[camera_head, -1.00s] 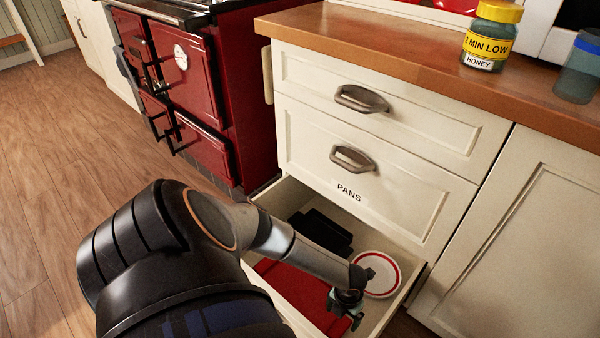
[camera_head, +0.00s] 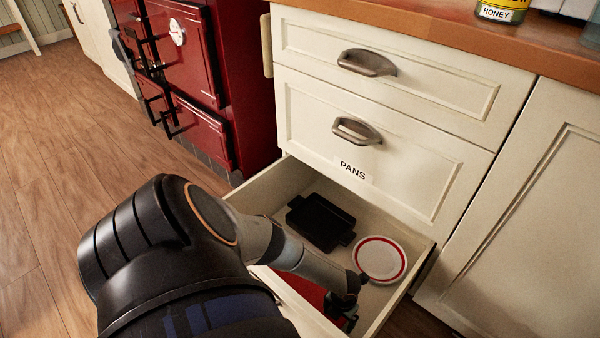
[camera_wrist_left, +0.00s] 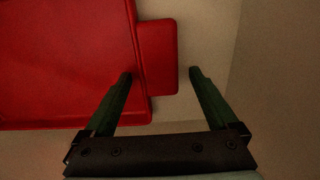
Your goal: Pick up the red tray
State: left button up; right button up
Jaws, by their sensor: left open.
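The red tray (camera_head: 306,291) lies in the open bottom drawer, mostly hidden behind my left arm in the head view. In the left wrist view the red tray (camera_wrist_left: 65,60) fills the upper left, with a flat handle tab (camera_wrist_left: 158,57) on its right side. My left gripper (camera_head: 345,312) is over the front part of the drawer. In the wrist view its two green fingers (camera_wrist_left: 160,78) are apart, with the near end of the tab between their tips in the picture. I cannot tell whether they touch it. My right gripper is not in view.
The open drawer (camera_head: 397,300) also holds a black pan (camera_head: 320,222) at the back and a white plate with a red ring (camera_head: 381,260) at the right. The red stove (camera_head: 243,85) stands left. Closed drawer fronts and the wooden counter (camera_head: 450,35) rise above.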

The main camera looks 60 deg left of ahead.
pick_arm(q)
grip_shut()
dwell(0.8)
